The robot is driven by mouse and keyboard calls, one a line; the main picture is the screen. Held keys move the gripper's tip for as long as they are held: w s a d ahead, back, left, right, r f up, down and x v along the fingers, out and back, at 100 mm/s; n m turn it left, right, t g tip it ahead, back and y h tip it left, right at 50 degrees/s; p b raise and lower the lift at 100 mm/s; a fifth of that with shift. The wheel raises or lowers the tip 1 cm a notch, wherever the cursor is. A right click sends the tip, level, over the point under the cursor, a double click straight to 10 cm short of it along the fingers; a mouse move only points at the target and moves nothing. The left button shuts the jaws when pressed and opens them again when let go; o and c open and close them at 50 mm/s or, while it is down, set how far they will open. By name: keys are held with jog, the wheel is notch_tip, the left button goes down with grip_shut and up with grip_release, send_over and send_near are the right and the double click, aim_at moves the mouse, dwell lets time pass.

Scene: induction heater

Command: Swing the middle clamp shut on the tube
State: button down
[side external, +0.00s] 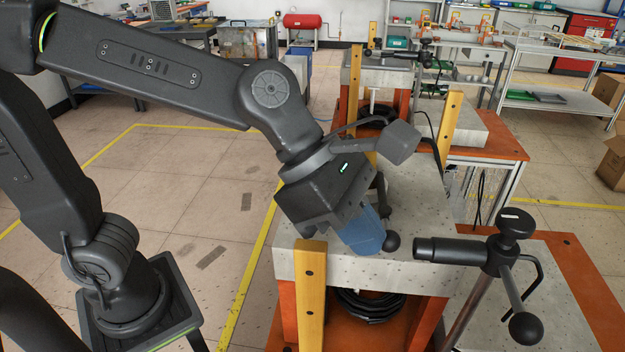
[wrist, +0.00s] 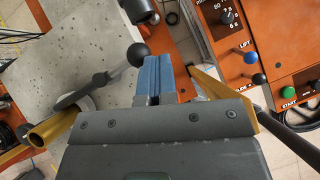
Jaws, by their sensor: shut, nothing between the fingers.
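My gripper (side external: 368,238) has blue fingers and is low over the pale block in the side view. In the wrist view the fingers (wrist: 153,75) are together and empty. A clamp lever with a black ball end (side external: 391,241) is right beside the fingertips. In the wrist view the ball (wrist: 138,54) is just left of the fingers, and I cannot tell whether they touch. Its rod runs down-left to a grey rounded part (wrist: 78,98). My gripper hides most of this clamp in the side view. I cannot make out a tube seated in it.
A nearer clamp (side external: 515,225) with black knobs stands at front right. Another clamp (side external: 425,55) is farther back. Yellow posts (side external: 312,295) rise at the edges of the pale block (side external: 430,210). A control panel (wrist: 280,55) with buttons is right in the wrist view.

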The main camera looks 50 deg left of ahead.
jog(key=s+a+r, duration=0.5)
jog(key=s+r, duration=0.3)
jog(key=shift+s+a+r, duration=0.2)
jog(key=shift+s+r, duration=0.05)
jog(key=shift+s, duration=0.15)
dwell(0.6)
jog(key=w+a+f+m+t+y, duration=0.1)
jog(key=a+f+m+y, duration=0.2)
jog(key=a+f+m, duration=0.3)
jog(key=w+a+f+m+t+y, duration=0.1)
jog(key=a+f+m+y, duration=0.3)
jog(key=a+m, duration=0.7)
notch_tip(320, 180, down, 2)
jog(key=w+m, duration=0.1)
jog(key=m, duration=0.5)
jog(key=shift+w, duration=0.2)
jog(key=shift+d, duration=0.1)
